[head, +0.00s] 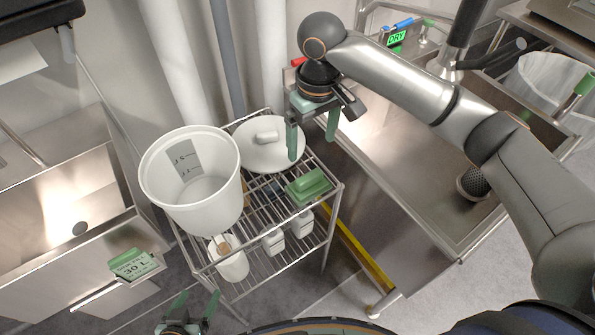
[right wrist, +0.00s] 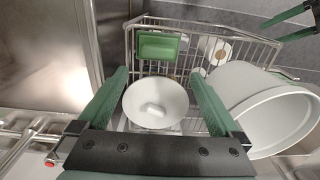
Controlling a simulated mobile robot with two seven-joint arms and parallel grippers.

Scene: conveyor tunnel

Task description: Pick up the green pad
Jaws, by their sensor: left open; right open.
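The green pad (head: 309,186), a block with a raised grip on top, lies on the top shelf of the wire rack (head: 337,200), near its right corner. It also shows in the right wrist view (right wrist: 158,45), beyond the white lid. My right gripper (head: 312,140) is open and empty, pointing down above the back right of the rack, apart from the pad. In the right wrist view the pad lies ahead, between the lines of the two fingers. My left gripper (head: 198,302) is open and empty at the bottom edge, in front of the rack.
A white bucket (head: 190,185) and a round white lid (head: 270,150) share the top shelf. White containers (head: 273,241) stand on the lower shelf. A steel sink (head: 410,190) is on the right, another basin (head: 60,215) on the left.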

